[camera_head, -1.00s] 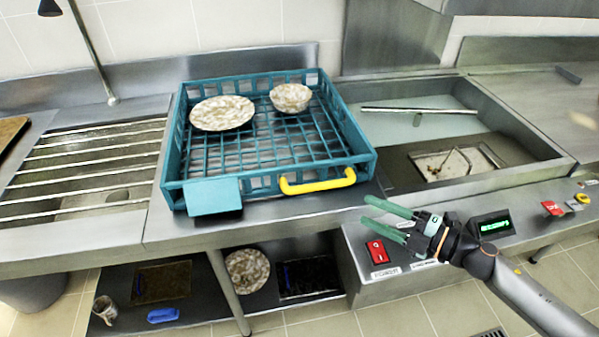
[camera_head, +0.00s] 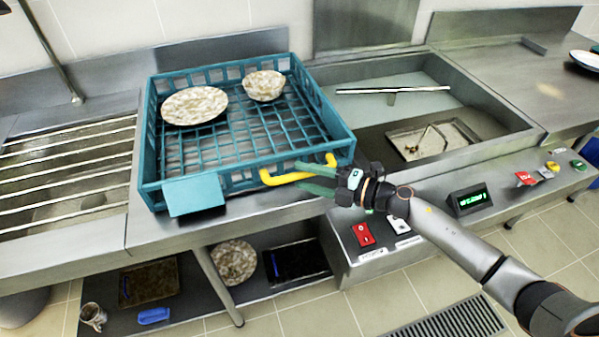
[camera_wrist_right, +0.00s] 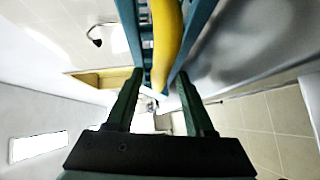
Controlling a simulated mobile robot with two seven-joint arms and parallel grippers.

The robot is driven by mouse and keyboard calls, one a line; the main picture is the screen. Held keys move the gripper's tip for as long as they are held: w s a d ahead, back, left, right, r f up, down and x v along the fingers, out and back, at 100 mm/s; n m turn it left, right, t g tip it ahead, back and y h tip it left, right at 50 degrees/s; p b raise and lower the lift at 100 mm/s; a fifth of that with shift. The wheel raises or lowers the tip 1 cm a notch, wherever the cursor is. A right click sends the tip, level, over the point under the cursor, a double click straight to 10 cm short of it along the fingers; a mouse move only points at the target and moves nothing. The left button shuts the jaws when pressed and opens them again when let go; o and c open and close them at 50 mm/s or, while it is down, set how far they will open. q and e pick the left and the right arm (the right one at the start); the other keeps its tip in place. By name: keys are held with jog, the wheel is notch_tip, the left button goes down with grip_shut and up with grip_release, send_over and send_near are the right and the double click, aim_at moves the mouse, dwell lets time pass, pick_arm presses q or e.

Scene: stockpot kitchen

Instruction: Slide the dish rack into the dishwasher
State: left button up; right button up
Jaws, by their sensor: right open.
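The teal dish rack (camera_head: 250,185) sits on the metal counter left of the sink basin. It holds a speckled plate (camera_head: 194,105) and a speckled bowl (camera_head: 264,86). A yellow handle (camera_head: 290,177) is on its front side. My right gripper (camera_head: 306,177) is open at this handle, its green fingers reaching in from the right. In the right wrist view the yellow handle (camera_wrist_right: 166,45) runs between and beyond the open fingers (camera_wrist_right: 155,95); whether they touch it I cannot tell. My left gripper is not in view. I cannot make out a dishwasher opening for certain.
The open metal basin (camera_head: 400,115) lies right of the rack, with a rod across it and a tray inside. Slatted bars (camera_head: 65,170) lie to the left. A control panel with a red switch (camera_head: 363,234) and green display (camera_head: 468,200) is in front. A lower shelf holds several items.

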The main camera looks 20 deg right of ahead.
jog(key=shift+x, duration=1)
jog(key=shift+d, duration=0.1)
grip_shut()
dwell(0.7)
